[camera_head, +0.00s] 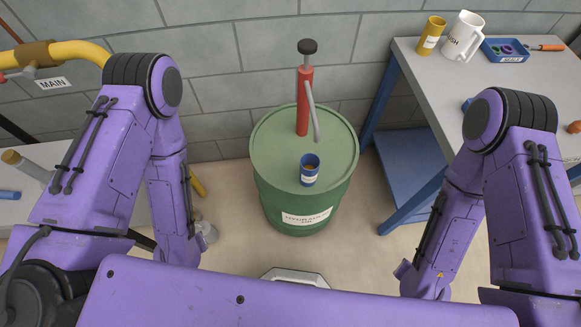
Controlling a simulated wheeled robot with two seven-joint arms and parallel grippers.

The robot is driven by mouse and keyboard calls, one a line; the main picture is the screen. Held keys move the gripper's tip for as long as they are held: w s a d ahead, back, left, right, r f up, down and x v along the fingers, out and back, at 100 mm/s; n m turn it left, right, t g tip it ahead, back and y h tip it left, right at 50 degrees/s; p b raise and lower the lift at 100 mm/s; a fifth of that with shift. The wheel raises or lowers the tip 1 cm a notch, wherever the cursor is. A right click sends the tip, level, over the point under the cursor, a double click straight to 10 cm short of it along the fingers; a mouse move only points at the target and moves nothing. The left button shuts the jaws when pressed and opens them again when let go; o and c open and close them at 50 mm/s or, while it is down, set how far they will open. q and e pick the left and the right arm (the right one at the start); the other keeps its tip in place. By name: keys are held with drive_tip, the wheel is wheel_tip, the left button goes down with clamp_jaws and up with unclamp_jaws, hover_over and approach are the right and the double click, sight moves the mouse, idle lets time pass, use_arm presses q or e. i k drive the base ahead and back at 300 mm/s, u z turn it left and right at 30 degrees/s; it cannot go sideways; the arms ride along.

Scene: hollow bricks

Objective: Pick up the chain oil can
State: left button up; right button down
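No can in view has a label that I can read as chain oil. A small blue can (309,170) with a pale label stands upright on the green drum's lid, near its front edge. A yellow can (429,35) with a white label stands upright on the grey table at the upper right, left of a white jug (462,36). Both my arms fold downward at the sides, the left one left of the drum and the right one in front of the table. Neither gripper shows.
The green drum (304,211) carries a red hand pump (303,100) with a grey lever. The right table (440,85) also holds a blue tray (505,50). A grey bench (40,155) stands at left. A yellow pipe (75,50) runs along the wall. Floor around the drum looks mostly clear.

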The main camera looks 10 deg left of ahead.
sight(310, 162)
drive_tip(key=k, duration=1.25)
drive_tip(key=z, duration=0.7)
drive_tip(key=i, duration=1.3)
drive_tip(key=u, duration=0.65)
